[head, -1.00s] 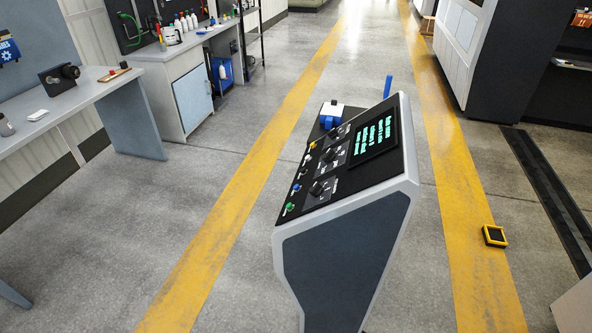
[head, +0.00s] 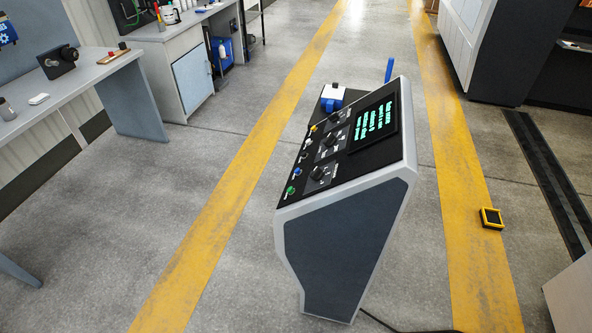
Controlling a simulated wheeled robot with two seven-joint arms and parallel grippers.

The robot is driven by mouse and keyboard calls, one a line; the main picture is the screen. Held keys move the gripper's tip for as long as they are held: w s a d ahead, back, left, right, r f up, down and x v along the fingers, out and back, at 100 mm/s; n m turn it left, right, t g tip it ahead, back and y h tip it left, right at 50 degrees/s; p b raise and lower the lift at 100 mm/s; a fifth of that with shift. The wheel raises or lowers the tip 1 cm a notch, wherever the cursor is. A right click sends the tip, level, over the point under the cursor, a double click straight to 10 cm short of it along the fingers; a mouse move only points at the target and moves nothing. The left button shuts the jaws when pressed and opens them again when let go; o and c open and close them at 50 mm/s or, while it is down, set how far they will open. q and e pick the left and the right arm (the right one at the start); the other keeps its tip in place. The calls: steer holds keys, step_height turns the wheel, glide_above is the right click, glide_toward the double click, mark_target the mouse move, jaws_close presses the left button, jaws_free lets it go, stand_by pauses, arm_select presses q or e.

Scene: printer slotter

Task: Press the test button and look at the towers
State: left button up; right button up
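A control console (head: 345,240) with grey sides stands on the floor in the middle of the head view. Its sloped black top carries a screen (head: 375,124) with green text, too small to read. Along the console's left edge is a row of small buttons, among them a green button (head: 290,190), a blue button (head: 297,171) and a yellow button (head: 313,128). Several black knobs (head: 318,172) sit beside them. I cannot tell which one is the test button. I see no towers that I can identify. Neither of my grippers is in view.
A grey bench (head: 95,78) and a cabinet (head: 192,80) stand at the left. Yellow floor stripes (head: 215,210) run on both sides of the console. A small yellow-black box (head: 491,218) lies on the right stripe. A cable (head: 385,322) trails from the console. Floor left of it is clear.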

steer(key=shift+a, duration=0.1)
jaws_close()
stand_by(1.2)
